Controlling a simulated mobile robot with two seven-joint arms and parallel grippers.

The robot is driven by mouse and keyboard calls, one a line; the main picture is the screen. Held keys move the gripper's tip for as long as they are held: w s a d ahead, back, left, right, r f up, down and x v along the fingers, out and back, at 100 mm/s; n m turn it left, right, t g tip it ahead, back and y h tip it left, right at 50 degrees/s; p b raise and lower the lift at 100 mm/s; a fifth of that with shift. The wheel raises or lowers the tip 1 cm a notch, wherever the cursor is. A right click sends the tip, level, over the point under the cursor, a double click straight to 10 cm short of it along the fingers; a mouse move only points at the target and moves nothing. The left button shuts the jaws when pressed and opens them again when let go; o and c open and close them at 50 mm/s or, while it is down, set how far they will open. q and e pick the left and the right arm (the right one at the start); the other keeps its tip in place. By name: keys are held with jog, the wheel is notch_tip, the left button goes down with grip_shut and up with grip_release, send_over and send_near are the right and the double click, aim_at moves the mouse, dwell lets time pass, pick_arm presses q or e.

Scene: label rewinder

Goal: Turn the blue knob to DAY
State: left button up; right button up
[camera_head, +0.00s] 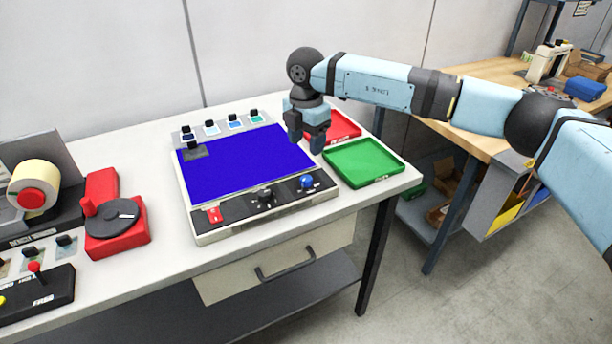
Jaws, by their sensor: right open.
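The blue knob (306,181) sits at the right end of the black front strip of a panel (207,235) with a large blue surface. Its label and pointer are too small to read. My right gripper (307,142) is open and empty, pointing down above the panel's right edge, behind the knob and apart from it. My left gripper is not in view.
A black knob (264,195) and a red switch (214,214) share the strip. A green tray (363,163) and a red tray (342,125) stand right of the panel. A red device (118,224) with a dark disc is on the left.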

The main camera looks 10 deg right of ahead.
aim_at(306, 178)
notch_tip(306, 178, down, 10)
jog(key=shift+f, duration=0.2)
jog(key=c, duration=0.9)
